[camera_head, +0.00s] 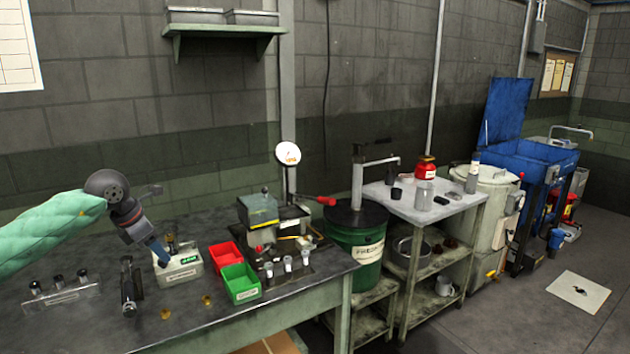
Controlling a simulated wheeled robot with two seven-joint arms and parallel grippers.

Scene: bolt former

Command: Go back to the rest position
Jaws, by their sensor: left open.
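My left arm comes in from the left in a green sleeve. Its gripper (160,252) points down and to the right over the workbench (215,318), close to a white box with a green label (180,270). The gripper is open, and I see nothing held in it. Its fingertips overlap the box's left edge in the picture; I cannot tell whether they touch. My right gripper is not in view.
On the bench are a clear rack (62,297), a dark upright device (130,287), a red bin (224,256), a green bin (240,283) and a small press (262,222). A green drum (362,262) and a grey-topped cart (425,205) stand to the right.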

